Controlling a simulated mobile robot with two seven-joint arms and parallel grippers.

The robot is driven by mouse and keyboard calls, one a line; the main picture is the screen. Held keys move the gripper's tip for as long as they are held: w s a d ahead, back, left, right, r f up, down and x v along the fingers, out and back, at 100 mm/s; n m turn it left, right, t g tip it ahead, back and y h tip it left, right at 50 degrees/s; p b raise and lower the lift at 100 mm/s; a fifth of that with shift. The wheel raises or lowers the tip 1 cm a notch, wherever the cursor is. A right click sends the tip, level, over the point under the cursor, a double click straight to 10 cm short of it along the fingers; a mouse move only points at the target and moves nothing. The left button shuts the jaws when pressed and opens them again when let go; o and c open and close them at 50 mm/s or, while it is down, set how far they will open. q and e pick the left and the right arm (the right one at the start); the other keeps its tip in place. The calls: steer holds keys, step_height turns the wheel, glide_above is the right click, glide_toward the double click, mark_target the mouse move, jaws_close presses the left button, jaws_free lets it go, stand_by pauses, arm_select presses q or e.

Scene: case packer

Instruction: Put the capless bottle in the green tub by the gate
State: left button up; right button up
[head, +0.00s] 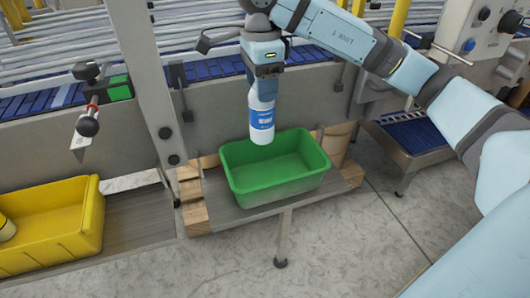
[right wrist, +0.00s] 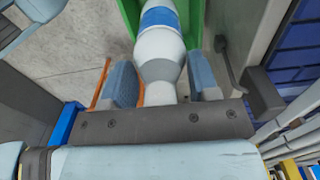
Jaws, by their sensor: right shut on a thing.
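My right gripper (head: 262,88) is shut on a white bottle (head: 262,122) with a blue label. The bottle hangs upright, its base over the back part of the green tub (head: 281,195). In the right wrist view, the fingers of my right gripper (right wrist: 163,82) stand on both sides of the bottle's neck (right wrist: 158,72). The bottle's top is hidden at the jaws, so I cannot see whether it has a cap. The green tub looks empty and stands on a grey shelf; part of it shows in the right wrist view (right wrist: 129,16). My left gripper is not in view.
A yellow tub (head: 55,240) at the left holds a partly seen yellow and white item. Wooden blocks (head: 193,198) flank the green tub. A metal wall and post (head: 155,85) stand behind and left of it, with a roller conveyor (head: 60,50) beyond. A black-knobbed lever (head: 88,126) juts out at left.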

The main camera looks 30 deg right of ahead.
mark_target(262, 124)
step_height(262, 124, down, 10)
step_height(262, 124, down, 5)
steer(key=shift+f, duration=0.1)
stand_by(0.4)
steer(key=shift+f, duration=0.2)
steer(key=o, duration=1.4)
steer(key=shift+r, duration=0.1)
